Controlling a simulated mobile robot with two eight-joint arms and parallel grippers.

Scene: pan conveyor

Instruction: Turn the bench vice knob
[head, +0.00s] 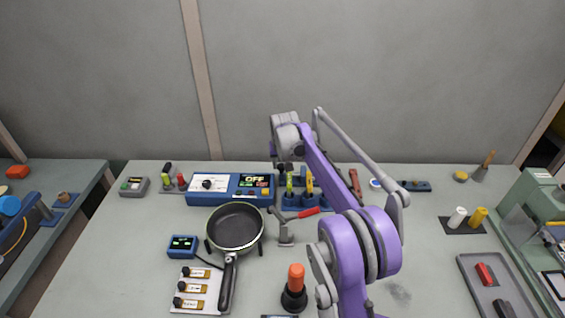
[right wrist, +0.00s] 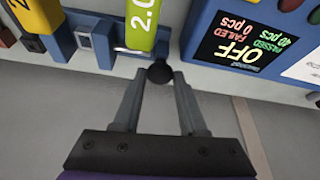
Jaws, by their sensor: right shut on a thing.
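My right gripper (head: 282,170) reaches over the back of the bench, just right of the display reading OFF. In the right wrist view its two fingers (right wrist: 160,76) are shut on a small round black knob (right wrist: 159,70). Beside the knob is a blue fixture (right wrist: 66,40) with a metal block and a silver bar. A green piece marked 2.0 (right wrist: 147,22) stands against it. In the head view the blue fixture (head: 292,202) is partly hidden by my arm, and the knob cannot be made out there. My left gripper is not in view.
A blue control box (head: 208,197) stands left of the gripper. A pan (head: 236,228), a red-handled tool (head: 308,212) and an orange-topped black post (head: 295,285) are in front. A grey tray (head: 470,268) lies at right.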

